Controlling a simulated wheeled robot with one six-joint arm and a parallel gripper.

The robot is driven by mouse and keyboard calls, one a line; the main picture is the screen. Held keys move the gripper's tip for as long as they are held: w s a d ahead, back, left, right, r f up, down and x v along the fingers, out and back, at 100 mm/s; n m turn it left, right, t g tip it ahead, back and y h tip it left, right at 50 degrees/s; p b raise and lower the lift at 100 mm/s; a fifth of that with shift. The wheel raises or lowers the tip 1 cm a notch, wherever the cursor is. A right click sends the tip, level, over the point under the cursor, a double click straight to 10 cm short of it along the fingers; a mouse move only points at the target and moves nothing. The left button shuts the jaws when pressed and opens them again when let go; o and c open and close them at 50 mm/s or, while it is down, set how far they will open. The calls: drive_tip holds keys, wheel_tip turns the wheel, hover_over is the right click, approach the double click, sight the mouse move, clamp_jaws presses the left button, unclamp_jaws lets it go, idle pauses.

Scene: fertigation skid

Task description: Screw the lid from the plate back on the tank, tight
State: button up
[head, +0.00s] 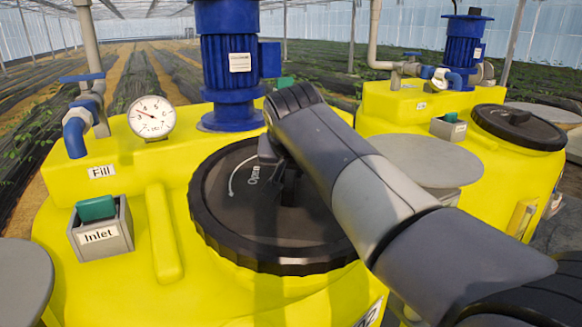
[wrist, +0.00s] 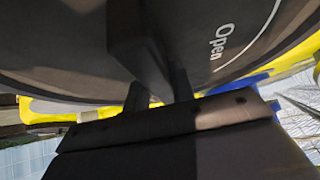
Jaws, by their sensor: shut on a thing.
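The large black ribbed lid (head: 232,225) lies over the mouth of the near yellow tank (head: 75,200). Its top carries the word "Open" and a curved white line. My gripper (wrist: 160,92) is shut on the raised grip bar (wrist: 138,45) of the lid, one finger on each side, in the wrist view. The lid (wrist: 60,50) fills the upper part of that view. In the head view my arm covers the lid's right part and most of the grip bar. The lid looks about level; its thread is hidden, so I cannot tell how tight it is.
Round grey plates stand beside the tank, a bare one at right (head: 425,160) and one at left (head: 20,285). A blue pump (head: 230,70), a pressure gauge (head: 152,117) and an "Inlet" box (head: 100,232) surround the lid. A second lidded tank (head: 400,105) stands at right.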

drive_tip(key=shift+w+f+b, duration=0.15)
drive_tip(key=shift+f+b, duration=0.2)
drive_tip(key=shift+f, duration=0.25)
drive_tip(key=shift+w+a+f+b, duration=0.1)
drive_tip(key=shift+a+f+b, duration=0.05)
drive_tip(key=shift+f+b, duration=1.3)
idle(1.6)
drive_tip(key=shift+f+p, duration=0.25)
drive_tip(key=shift+p, duration=0.15)
drive_tip(key=o, duration=1.2)
drive_tip(key=shift+f, duration=0.2)
drive_tip(key=shift+o, duration=0.9)
drive_tip(key=shift+r, duration=0.1)
clamp_jaws()
